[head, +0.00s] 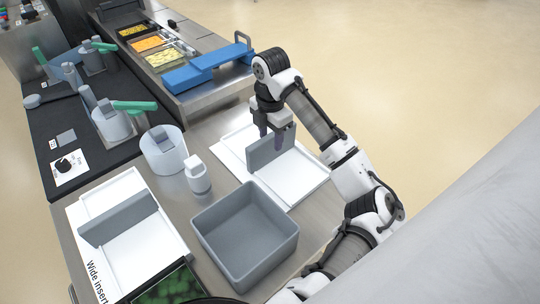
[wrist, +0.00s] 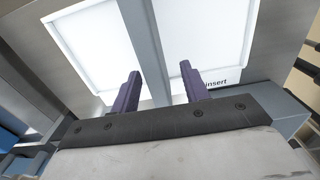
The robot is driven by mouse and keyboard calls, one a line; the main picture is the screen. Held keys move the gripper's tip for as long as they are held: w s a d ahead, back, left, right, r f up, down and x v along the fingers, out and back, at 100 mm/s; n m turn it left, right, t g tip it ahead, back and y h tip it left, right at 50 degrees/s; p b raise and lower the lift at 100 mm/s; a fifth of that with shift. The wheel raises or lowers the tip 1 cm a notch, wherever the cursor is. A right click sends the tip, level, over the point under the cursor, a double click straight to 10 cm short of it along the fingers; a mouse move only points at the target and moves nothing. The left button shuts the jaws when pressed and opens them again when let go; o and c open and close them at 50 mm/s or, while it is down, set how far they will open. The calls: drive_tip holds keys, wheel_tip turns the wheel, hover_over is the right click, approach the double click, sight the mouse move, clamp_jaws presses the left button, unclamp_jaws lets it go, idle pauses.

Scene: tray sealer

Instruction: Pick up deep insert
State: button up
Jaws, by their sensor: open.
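A white insert with an upright grey divider (head: 268,153) across its middle lies on the steel counter, on the right in the head view. Its white base (head: 300,178) shows on both sides of the divider. In the wrist view a label on it ends in "insert"; the first word is hidden. My gripper (head: 271,138) is open above it, pointing down, with its purple fingers at the divider's top. In the wrist view the two fingers (wrist: 160,72) stand on either side of the divider (wrist: 147,45), with gaps visible. Whether they reach below its top edge is unclear.
A grey open bin (head: 245,232) stands close in front of the insert. A white bottle (head: 197,174) and a round container (head: 163,150) stand to its left. Another insert (head: 130,235), labelled "Wide insert", lies at the left.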

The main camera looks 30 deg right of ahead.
sight(270, 147)
drive_tip(key=shift+w+d+f, duration=0.1)
drive_tip(key=shift+w+f, duration=0.05)
drive_tip(key=shift+f, duration=1.15)
drive_tip(key=shift+w+f, duration=0.15)
drive_tip(key=shift+f, duration=1.1)
clamp_jaws()
